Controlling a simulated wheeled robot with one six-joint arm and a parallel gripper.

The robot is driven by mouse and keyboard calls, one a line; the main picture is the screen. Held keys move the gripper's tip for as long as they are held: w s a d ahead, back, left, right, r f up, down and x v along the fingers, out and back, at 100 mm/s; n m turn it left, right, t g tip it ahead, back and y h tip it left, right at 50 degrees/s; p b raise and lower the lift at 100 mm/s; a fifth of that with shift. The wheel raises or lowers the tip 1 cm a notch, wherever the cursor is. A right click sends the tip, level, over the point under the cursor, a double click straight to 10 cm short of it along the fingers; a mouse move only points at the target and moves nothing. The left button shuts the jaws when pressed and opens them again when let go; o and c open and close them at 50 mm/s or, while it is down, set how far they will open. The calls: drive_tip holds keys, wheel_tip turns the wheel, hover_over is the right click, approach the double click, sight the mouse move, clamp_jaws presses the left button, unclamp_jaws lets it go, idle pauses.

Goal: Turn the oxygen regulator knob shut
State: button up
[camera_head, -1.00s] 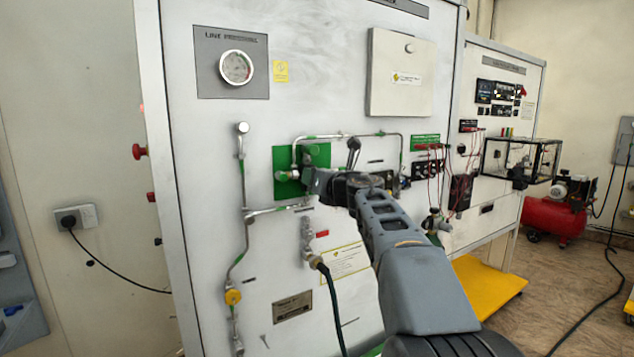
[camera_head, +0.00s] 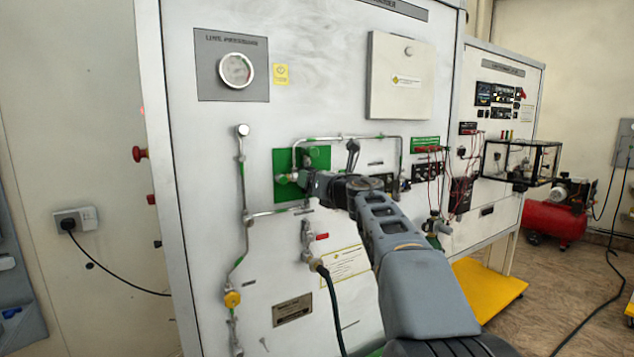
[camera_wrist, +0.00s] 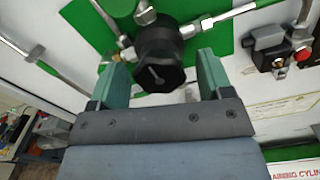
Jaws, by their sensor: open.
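The regulator knob (camera_wrist: 160,62) is black and faceted, with a pale line on its face. In the wrist view it sits between the two green fingers of my gripper (camera_wrist: 165,75), with gaps on both sides. My gripper is open around it, and neither finger visibly touches it. In the head view my gripper (camera_head: 306,184) is at the green backing plate (camera_head: 318,158) on the white panel. There the knob is mostly hidden by my gripper and arm.
Metal pipes (camera_head: 245,185) run over the panel around the plate. A round gauge (camera_head: 236,70) is above left. A hose (camera_head: 333,305) hangs below. In the wrist view a red-buttoned fitting (camera_wrist: 303,56) is to the right and a pipe (camera_wrist: 50,68) to the left.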

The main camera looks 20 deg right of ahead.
drive_tip(key=s+d+b, duration=0.1)
drive_tip(key=s+b, duration=0.1)
drive_tip(key=s, duration=1.1)
drive_tip(key=shift+s+d, duration=0.3)
drive_tip(key=shift+s, duration=0.1)
